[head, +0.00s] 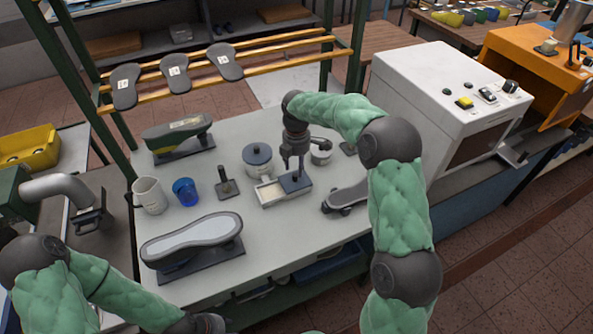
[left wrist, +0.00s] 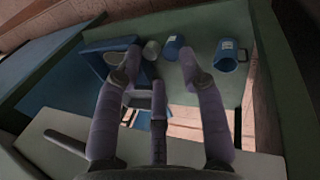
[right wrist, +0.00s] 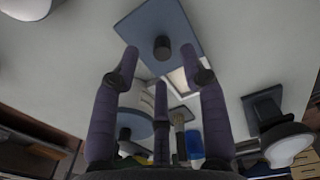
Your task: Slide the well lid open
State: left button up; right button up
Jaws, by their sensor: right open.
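The well is a small pale box (head: 266,194) near the middle of the bench. Its blue-grey lid (head: 297,184) covers the right part, and the left part shows open. In the right wrist view the lid (right wrist: 158,22) has a short dark knob (right wrist: 162,47), with the pale well rim (right wrist: 179,82) beside it. My right gripper (head: 296,172) is above the lid, pointing down. In its wrist view the open fingers (right wrist: 159,57) stand on either side of the knob; contact cannot be told. My left gripper (left wrist: 160,60) is open and empty, away from the well.
A lidded grey pot (head: 257,160) stands behind the well, and a small jar (head: 321,153) behind right. A dark stand (head: 227,188), blue cup (head: 185,192) and white mug (head: 150,195) are left.

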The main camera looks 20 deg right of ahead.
aim_at(297, 174)
notch_tip(297, 174, up, 8)
jog(key=shift+r, duration=0.2)
jog(key=shift+f, duration=0.1)
dwell(0.5)
